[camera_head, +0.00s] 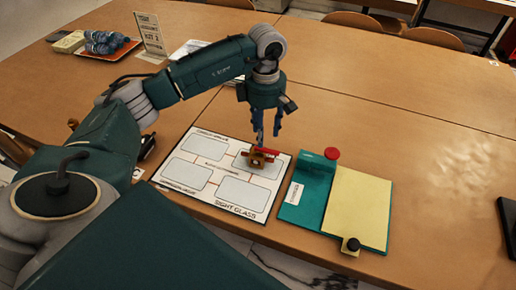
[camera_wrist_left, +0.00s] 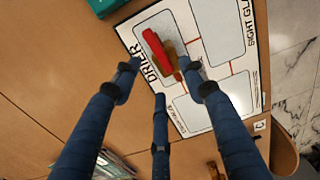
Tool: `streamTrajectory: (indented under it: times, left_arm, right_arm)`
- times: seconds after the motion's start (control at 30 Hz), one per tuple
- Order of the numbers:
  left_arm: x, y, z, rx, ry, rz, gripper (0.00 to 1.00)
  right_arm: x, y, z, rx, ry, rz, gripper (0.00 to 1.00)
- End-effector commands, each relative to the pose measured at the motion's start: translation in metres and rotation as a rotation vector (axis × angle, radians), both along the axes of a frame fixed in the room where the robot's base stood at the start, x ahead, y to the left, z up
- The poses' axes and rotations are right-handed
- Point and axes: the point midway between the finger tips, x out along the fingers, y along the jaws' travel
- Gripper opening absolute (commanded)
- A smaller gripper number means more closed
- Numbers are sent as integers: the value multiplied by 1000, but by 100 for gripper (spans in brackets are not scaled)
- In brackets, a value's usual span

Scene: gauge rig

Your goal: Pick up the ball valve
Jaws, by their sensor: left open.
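The ball valve (camera_head: 257,160) has a brass body and a red lever. It rests on the upper right box of the white printed board (camera_head: 222,205) in the head view. In the left wrist view the valve (camera_wrist_left: 157,52) lies in the box marked DRIER, its red lever facing the camera. My left gripper (camera_head: 265,125) is directly above it, pointing down, with its blue fingers spread. In the left wrist view the fingertips of my left gripper (camera_wrist_left: 160,78) appear around and just short of the valve, with nothing visibly held. My right gripper is not in view.
Right of the board is a teal base (camera_head: 300,207) with a yellow pad (camera_head: 358,207), a red knob (camera_head: 332,153) and a black knob (camera_head: 352,245). A tray (camera_head: 108,52) with blue items and an upright sign (camera_head: 150,34) stand far left. The table's right side is mostly clear.

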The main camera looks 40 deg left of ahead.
Motion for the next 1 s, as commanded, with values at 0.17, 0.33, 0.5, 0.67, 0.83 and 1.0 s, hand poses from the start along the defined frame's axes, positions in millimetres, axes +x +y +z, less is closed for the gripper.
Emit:
streamTrajectory:
  times: [0.17, 0.33, 0.5, 0.67, 0.83, 1.0]
  left_arm:
    - [-1, 0, -12, 0, 1, 0, 43]
    - [-2, -1, -36, -3, 4, 1, 43]
    - [-1, -1, -57, -3, 1, 0, 43]
    - [0, -1, -60, -3, -2, -1, 43]
    - [-1, -1, -60, -3, -2, -1, 29]
    - [0, -1, -60, -3, -2, -1, 0]
  right_arm:
    - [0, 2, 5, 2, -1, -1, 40]
    - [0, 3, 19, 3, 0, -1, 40]
    - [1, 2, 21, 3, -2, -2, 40]
    - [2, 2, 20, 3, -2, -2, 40]
    - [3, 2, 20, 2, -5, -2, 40]
    - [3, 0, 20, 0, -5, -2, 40]
